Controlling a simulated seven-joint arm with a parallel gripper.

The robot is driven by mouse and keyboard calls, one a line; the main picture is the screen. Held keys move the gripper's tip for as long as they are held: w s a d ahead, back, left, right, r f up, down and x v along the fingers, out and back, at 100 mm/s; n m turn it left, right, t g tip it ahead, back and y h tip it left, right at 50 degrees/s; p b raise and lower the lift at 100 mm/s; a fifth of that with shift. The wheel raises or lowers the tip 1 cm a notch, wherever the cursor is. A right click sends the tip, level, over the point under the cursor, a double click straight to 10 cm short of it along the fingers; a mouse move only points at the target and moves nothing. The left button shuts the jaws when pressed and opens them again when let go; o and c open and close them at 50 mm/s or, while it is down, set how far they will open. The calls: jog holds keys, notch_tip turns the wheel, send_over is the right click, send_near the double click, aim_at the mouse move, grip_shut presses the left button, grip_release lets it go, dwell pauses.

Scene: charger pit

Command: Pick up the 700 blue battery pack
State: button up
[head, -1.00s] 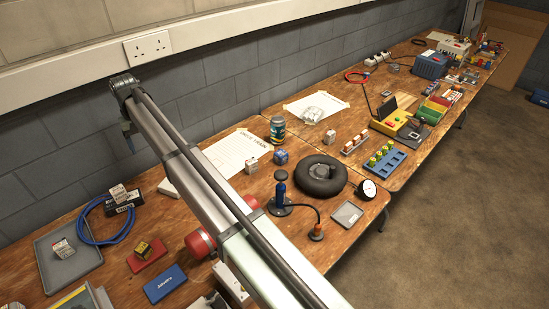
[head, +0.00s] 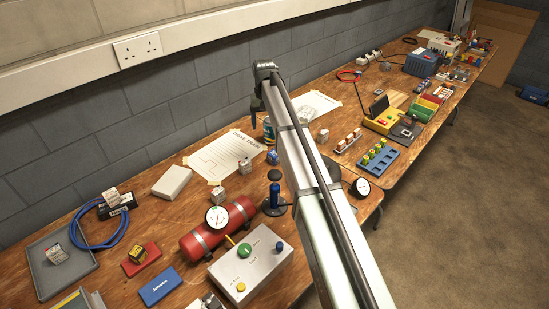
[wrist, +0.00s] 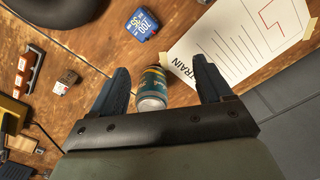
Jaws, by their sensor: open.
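The blue battery pack (wrist: 142,24) lies on the wooden bench at the top of the wrist view, with 700 printed large on its label. In the head view it is a small blue block (head: 272,157) just left of my arm. My gripper (wrist: 161,64) is open and empty, with its two dark fingers spread. It also shows in the head view (head: 254,118), high over the back of the bench. The pack lies beyond the fingertips, outside the gap between them. A dark can with a yellow band (wrist: 152,88) shows between the fingers.
A paper sheet marked TRAIN (wrist: 235,45) lies beside the pack and can. A wall runs behind the bench.

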aim_at(275, 152)
jog(key=s+d+f+n, duration=0.1)
jog(key=f+n, duration=0.1)
jog(key=f, duration=0.1)
jog(key=d+f+n, duration=0.1)
jog(key=f+n, duration=0.1)
jog(key=f, duration=0.1)
jog(key=s+d+f+n, duration=0.1)
jog(key=f+n, duration=0.2)
jog(key=shift+s+f, duration=0.15)
jog(key=shift+s, duration=0.2)
jog(key=shift+w+d+f, duration=0.1)
jog(key=shift+f, duration=1.25)
jog(key=shift+w+d+f, duration=0.1)
jog(key=shift+f, duration=1.2)
jog(key=c, duration=1.2)
